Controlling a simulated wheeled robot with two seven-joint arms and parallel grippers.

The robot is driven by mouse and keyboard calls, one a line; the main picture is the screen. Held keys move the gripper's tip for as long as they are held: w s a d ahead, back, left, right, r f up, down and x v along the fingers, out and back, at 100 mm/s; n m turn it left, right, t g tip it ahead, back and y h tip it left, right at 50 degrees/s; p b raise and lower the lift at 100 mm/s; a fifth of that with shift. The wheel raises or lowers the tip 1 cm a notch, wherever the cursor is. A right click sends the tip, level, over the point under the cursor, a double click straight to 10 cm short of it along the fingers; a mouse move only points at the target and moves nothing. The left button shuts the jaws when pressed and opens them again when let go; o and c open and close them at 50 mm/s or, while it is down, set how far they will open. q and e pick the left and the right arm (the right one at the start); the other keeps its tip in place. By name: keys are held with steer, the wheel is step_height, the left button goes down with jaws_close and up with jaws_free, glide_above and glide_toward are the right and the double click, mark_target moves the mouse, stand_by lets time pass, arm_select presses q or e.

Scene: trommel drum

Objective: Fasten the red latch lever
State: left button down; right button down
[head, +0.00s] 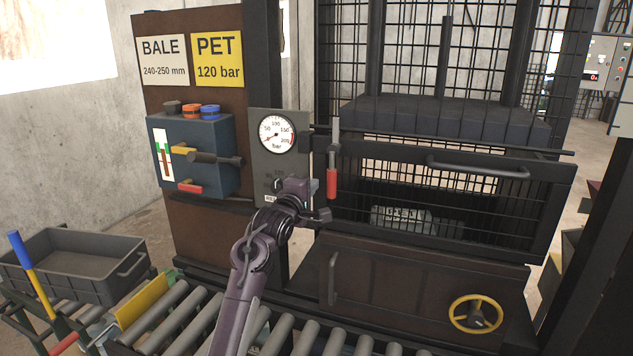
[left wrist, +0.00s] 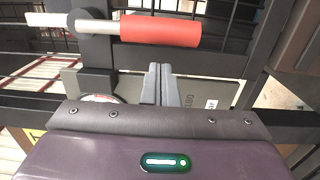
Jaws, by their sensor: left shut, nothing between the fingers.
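The red latch lever (head: 331,183) hangs straight down from its pivot at the left edge of the mesh door (head: 480,205), just right of the pressure gauge. My left gripper (head: 314,189) is shut and empty, close to the left of the lever's red grip. In the left wrist view, the shut fingers (left wrist: 161,72) point toward the red grip (left wrist: 160,30), which lies across the top of the picture. A gap shows between fingertips and grip in that view; the exact depth between them is hard to judge. My right gripper is not in view.
The gauge panel (head: 265,150) is behind my left wrist. A blue control box (head: 205,155) with small levers stands left of it. A door handle bar (head: 478,170) and a yellow handwheel (head: 475,314) are at right. Rollers (head: 180,315) and a grey crate (head: 75,285) lie low left.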

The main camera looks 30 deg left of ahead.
arm_select(q)
steer(key=shift+w+d, duration=0.25)
steer(key=shift+d, duration=0.4)
steer(key=shift+d, duration=0.1)
steer(key=shift+d+n, duration=0.15)
steer(key=shift+n, duration=0.15)
